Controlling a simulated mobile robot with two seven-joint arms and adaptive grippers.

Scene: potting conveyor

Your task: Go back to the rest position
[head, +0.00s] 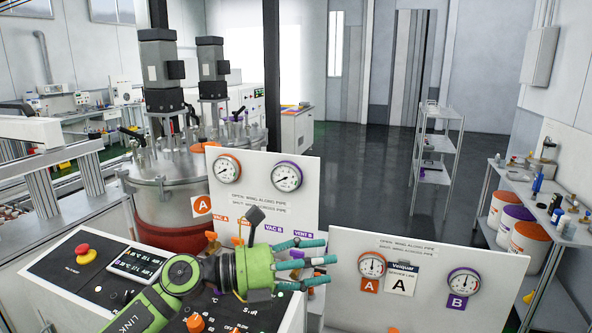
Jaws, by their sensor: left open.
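My left gripper (308,262) shows in the head view, its green arm coming in from the lower left. Its teal-tipped fingers are spread and point right, with nothing between them. It hangs in front of the lower edge of the white gauge panel (262,171) and above the control console (68,270). Whether it touches either one I cannot tell. My right gripper is not in view.
A second gauge panel (425,262) marked A and B stands right of the gripper. A steel tank (172,190) with motors stands behind the console. A workbench (568,236) with buckets below is at the right. A shelf cart (437,150) stands on the open grey floor.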

